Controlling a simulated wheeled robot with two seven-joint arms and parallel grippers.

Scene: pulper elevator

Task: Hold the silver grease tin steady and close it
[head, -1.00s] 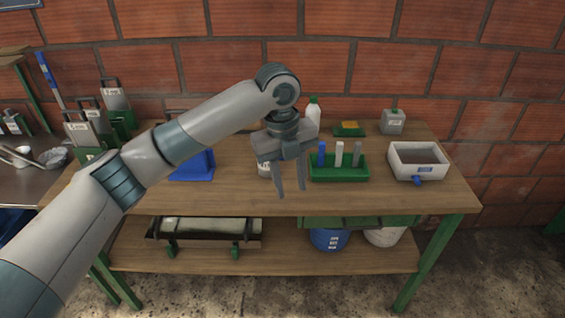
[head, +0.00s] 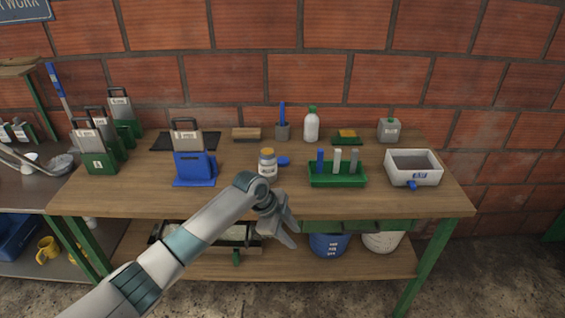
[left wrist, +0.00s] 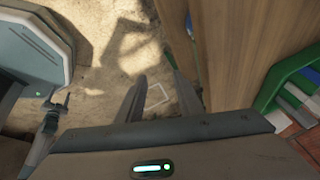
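The silver grease tin (head: 267,171) stands upright near the middle of the bench, with a pale label and an orange-brown top. I cannot tell whether that top is grease or a lid. A small blue piece (head: 284,161), possibly a lid, lies on the bench just right of the tin. My left gripper (head: 295,238) is in front of the bench's front edge, below and right of the tin, apart from it. In the left wrist view its two fingers (left wrist: 157,75) are spread with nothing between them, above the floor.
A green tray (head: 337,181) with upright pieces stands right of the tin, then a white box (head: 414,180). A blue holder (head: 194,181) stands left. A white bottle (head: 311,127) and grey canister (head: 389,130) stand behind. The bench front (head: 330,206) is mostly clear.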

